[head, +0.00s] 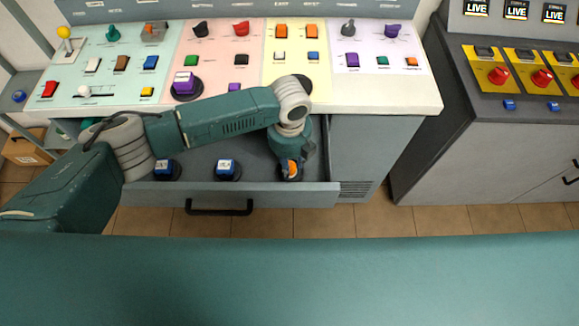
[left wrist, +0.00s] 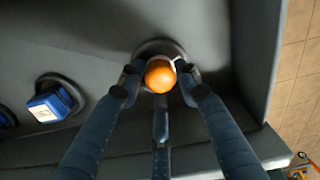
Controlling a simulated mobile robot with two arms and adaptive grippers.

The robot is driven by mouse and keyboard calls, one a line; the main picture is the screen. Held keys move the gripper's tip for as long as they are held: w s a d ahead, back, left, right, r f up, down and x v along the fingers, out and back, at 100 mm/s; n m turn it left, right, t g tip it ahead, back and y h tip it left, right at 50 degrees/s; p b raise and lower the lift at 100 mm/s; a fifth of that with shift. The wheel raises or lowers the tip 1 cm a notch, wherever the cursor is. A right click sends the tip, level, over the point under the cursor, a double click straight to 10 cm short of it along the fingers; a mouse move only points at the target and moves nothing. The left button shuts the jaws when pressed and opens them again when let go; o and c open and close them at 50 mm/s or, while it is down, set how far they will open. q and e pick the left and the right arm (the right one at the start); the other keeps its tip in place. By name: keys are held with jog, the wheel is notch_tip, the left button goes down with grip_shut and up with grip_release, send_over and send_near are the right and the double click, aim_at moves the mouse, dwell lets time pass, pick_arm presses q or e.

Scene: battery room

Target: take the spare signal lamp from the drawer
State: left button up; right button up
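The drawer (head: 272,194) under the console is pulled out. An orange round-topped lamp (left wrist: 160,76) on a dark round base stands inside it, near the drawer's right end; only a bit of its orange (head: 293,171) shows in the head view. My left gripper (head: 291,170) reaches down into the drawer over this lamp. In the left wrist view its fingers (left wrist: 160,82) surround the lamp closely on several sides; whether they press on it cannot be told. The lamp's base appears to be on the drawer floor. My right gripper is not in view.
Two blue square-topped buttons on dark bases (head: 166,169) (head: 228,169) stand in the drawer left of the lamp. The console top (head: 380,95) with its switches overhangs the drawer's back. A second grey console (head: 500,150) stands at the right.

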pick_arm(q)
jog(key=c, duration=0.6)
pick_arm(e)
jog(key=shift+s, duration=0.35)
pick_arm(q)
jog(key=shift+r, duration=0.1)
